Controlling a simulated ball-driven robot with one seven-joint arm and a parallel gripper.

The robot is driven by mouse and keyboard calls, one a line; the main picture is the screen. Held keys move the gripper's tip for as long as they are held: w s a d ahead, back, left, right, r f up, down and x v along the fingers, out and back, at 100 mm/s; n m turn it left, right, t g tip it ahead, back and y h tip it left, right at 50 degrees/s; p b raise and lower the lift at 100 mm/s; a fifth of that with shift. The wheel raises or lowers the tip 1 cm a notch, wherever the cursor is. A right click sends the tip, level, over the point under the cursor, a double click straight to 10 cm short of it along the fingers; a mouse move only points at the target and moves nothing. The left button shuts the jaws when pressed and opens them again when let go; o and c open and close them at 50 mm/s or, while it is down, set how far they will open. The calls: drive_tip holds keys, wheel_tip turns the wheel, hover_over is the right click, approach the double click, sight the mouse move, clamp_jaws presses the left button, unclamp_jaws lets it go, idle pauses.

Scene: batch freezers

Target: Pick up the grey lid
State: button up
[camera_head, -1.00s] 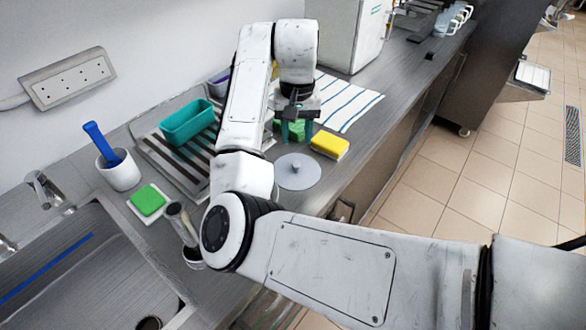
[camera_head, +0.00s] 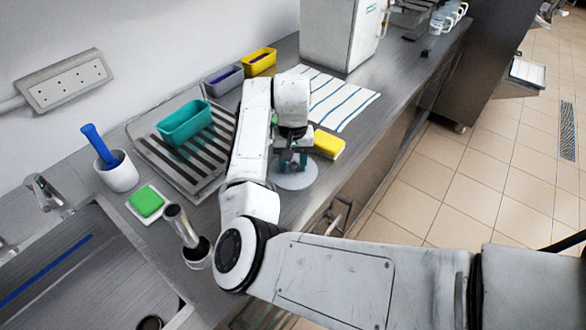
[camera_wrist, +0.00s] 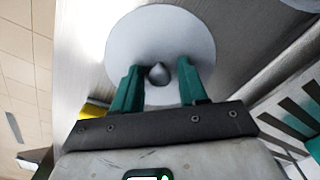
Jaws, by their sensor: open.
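The grey lid (camera_head: 297,180) is a round disc lying flat on the metal counter, partly hidden by my gripper in the head view. In the wrist view the lid (camera_wrist: 160,35) shows with its dark knob at its centre. My gripper (camera_head: 291,168) is above the lid. In the wrist view its two green fingers (camera_wrist: 160,80) are open, one on each side of the knob, with a gap to each side. I cannot tell how far the fingertips are above the lid.
A yellow sponge (camera_head: 328,145) lies close behind the lid. A teal container (camera_head: 185,123) sits on the drying rack (camera_head: 160,160) to the left. A striped towel (camera_head: 335,100) lies behind. The counter's front edge (camera_head: 340,185) is close on the right.

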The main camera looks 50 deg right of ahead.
clamp_jaws()
drive_tip(key=shift+r, duration=0.15)
idle(0.4)
